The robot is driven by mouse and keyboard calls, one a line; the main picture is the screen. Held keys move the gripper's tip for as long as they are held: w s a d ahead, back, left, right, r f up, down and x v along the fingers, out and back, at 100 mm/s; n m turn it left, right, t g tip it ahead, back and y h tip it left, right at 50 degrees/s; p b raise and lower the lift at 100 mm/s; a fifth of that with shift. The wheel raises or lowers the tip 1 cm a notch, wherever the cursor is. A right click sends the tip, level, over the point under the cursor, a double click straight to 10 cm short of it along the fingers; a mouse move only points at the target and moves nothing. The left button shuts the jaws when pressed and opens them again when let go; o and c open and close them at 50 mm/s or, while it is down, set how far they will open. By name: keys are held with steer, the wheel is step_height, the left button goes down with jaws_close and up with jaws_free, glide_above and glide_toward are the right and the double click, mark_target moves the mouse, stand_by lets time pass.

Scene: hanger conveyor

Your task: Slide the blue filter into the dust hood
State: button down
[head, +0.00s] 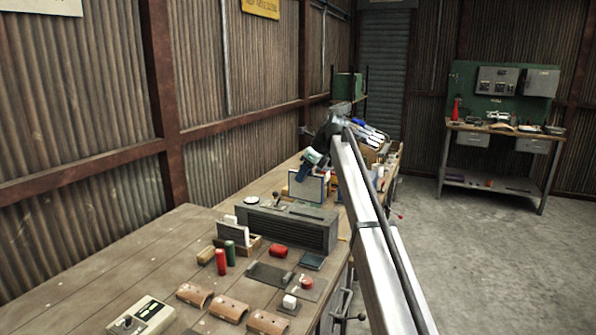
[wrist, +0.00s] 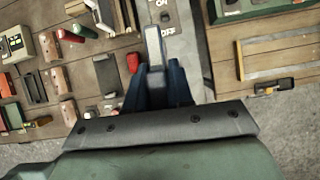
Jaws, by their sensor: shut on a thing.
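My gripper (head: 304,172) reaches down over the bench in the head view. In the wrist view its dark blue fingers (wrist: 157,84) are shut on a narrow pale grey piece (wrist: 154,45) that points away from the palm. I cannot tell whether this is the blue filter. A pale panel with blue edging (head: 308,188) shows upright just below the gripper in the head view; whether it is held or standing is unclear. A long dark grey finned box (head: 285,228) stands in front of it on the bench; I cannot tell whether it is the dust hood.
A red and a green cylinder (head: 230,253), several brown half-pipes (head: 229,309), a red piece (head: 278,251) and a joystick box (head: 141,318) lie nearer on the wooden bench. A grey strip marked OFF (wrist: 174,30) lies beyond the fingers. The bench's left side is mostly bare.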

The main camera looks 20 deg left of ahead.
mark_target(296, 198)
steer(key=shift+s+f+n, duration=0.15)
steer(key=shift+n, duration=0.15)
steer(key=shift+f, duration=0.1)
steer(key=shift+f, duration=2.15)
steer(key=shift+f, duration=3.9)
stand_by(0.7)
steer(key=c, duration=1.2)
jaws_free()
steer(key=shift+c, duration=0.2)
steer(key=shift+f, duration=0.1)
steer(key=shift+s, duration=0.1)
steer(key=shift+c, duration=0.4)
